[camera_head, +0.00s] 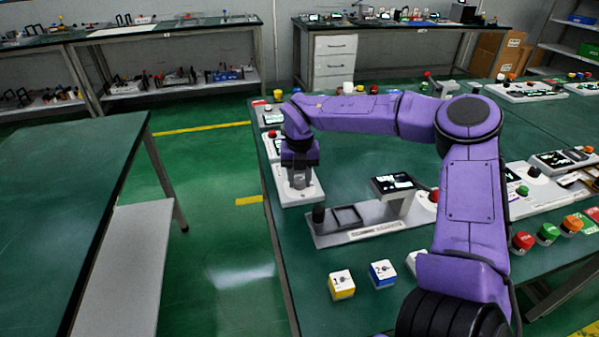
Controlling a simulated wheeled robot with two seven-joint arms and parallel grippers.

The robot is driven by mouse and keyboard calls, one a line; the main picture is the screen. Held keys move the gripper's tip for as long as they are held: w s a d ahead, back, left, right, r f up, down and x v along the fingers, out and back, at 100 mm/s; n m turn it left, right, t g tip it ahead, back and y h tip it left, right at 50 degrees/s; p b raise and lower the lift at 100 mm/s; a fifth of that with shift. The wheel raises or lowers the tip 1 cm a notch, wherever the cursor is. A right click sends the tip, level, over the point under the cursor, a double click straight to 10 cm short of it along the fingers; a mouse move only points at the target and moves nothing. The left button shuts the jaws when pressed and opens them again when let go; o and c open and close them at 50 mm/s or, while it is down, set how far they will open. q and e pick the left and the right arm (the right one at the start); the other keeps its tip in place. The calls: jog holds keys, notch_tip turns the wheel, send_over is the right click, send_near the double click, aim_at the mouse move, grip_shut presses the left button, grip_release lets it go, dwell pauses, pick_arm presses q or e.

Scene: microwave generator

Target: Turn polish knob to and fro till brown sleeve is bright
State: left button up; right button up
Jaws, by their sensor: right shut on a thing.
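My purple right arm reaches across the green table, and its gripper (299,182) points down over a small white device (303,196) near the table's left edge. The fingers are shut on a part at the device's top, most likely the polish knob, which the gripper hides. I cannot make out the brown sleeve; the gripper and arm may cover it. My left gripper is not in view.
A grey fixture (378,235) with a black knob and a small screen (393,184) stands close to the right. Yellow (341,284) and blue (382,273) numbered cubes lie in front. Red and green buttons (547,233) line the right.

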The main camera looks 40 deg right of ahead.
aim_at(299, 180)
jog(key=n+p, duration=0.2)
jog(key=n, duration=0.1)
jog(key=n+p, duration=0.1)
jog(key=shift+r+n, duration=0.25)
jog(key=shift+n, duration=0.05)
jog(key=shift+w+f+n+p, duration=0.15)
jog(key=shift+n+p, duration=1)
jog(key=shift+n, duration=0.75)
jog(key=o, duration=1)
jog(key=shift+o, duration=0.2)
notch_tip(299, 180, up, 10)
jog(key=shift+r+b, duration=0.25)
jog(key=shift+b, duration=0.05)
